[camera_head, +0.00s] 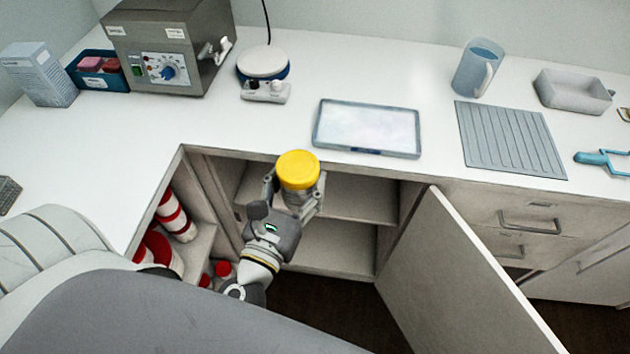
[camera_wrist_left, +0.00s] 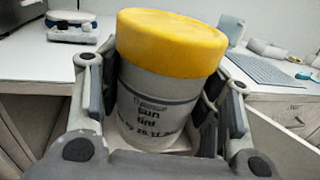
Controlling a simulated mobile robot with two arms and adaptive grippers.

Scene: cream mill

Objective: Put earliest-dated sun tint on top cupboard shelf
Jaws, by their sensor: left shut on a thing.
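My left gripper (camera_head: 291,197) is shut on a jar with a yellow lid (camera_head: 298,168), held upright in front of the open cupboard, close to the worktop's front edge. In the left wrist view the jar (camera_wrist_left: 158,105) stands between the fingers; its label reads "Sun tint" with a date beginning about 20.11, the rest cut off. The cupboard's top shelf (camera_head: 360,208) shows behind and right of the jar, with bare surface in view. The cupboard door (camera_head: 465,285) stands open to the right. My right gripper is not in view.
Red-and-white containers (camera_head: 172,212) stand in the open shelving at left. On the worktop are a flat tray (camera_head: 368,128), a small scale (camera_head: 263,65), a grey machine (camera_head: 170,45), a jug (camera_head: 478,68) and a ribbed mat (camera_head: 510,138). The open door bounds the room at right.

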